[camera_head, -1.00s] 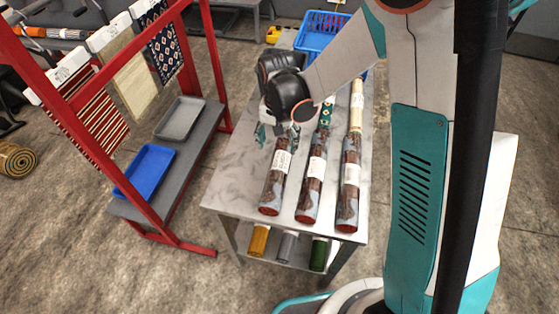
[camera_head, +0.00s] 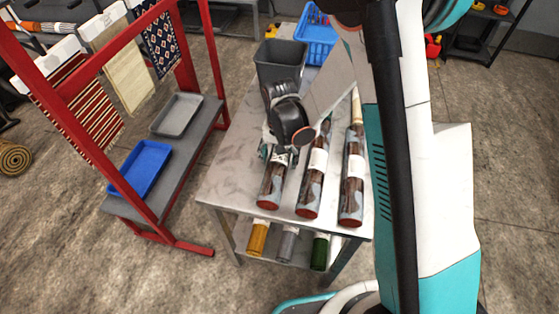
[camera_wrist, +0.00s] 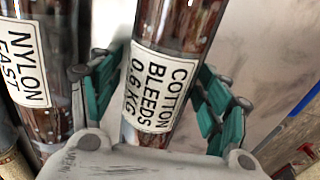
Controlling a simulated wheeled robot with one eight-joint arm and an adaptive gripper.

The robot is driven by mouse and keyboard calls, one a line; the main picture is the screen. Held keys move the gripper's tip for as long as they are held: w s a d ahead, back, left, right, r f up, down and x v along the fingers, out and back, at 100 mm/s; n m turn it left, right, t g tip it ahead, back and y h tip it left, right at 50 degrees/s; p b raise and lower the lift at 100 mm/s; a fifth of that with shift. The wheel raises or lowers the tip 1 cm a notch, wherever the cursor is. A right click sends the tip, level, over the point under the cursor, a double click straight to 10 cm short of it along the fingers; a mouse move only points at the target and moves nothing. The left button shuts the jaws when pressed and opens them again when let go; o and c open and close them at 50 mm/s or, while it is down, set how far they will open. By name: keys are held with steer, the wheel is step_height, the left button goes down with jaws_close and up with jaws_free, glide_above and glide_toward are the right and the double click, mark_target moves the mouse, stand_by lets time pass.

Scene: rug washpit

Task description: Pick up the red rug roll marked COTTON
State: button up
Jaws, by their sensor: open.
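The roll labelled COTTON BLEEDS 0.6 KG (camera_wrist: 182,28) is dark red-brown with grey-blue patches and a white label. In the head view it appears to be the leftmost of three rolls (camera_head: 269,192) lying side by side on the table. My gripper (camera_head: 281,153) is low over its far part. In the wrist view my gripper (camera_wrist: 158,98) is open, with one green-jointed finger on each side of the roll. Whether the fingers touch it is unclear. A roll labelled NYLON FAST (camera_wrist: 42,125) lies beside it, to the left in the wrist view.
The other patterned rolls (camera_head: 312,185) (camera_head: 351,190) lie to the right on the grey table (camera_head: 232,170). A grey bin (camera_head: 281,60) and a blue basket (camera_head: 315,38) stand behind. A red rack (camera_head: 215,50) with trays is left. Several rolls (camera_head: 258,237) lie on the lower shelf.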

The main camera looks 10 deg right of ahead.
steer(key=c, duration=1.7)
steer(key=shift+o, duration=0.2)
steer(key=shift+r, duration=0.15)
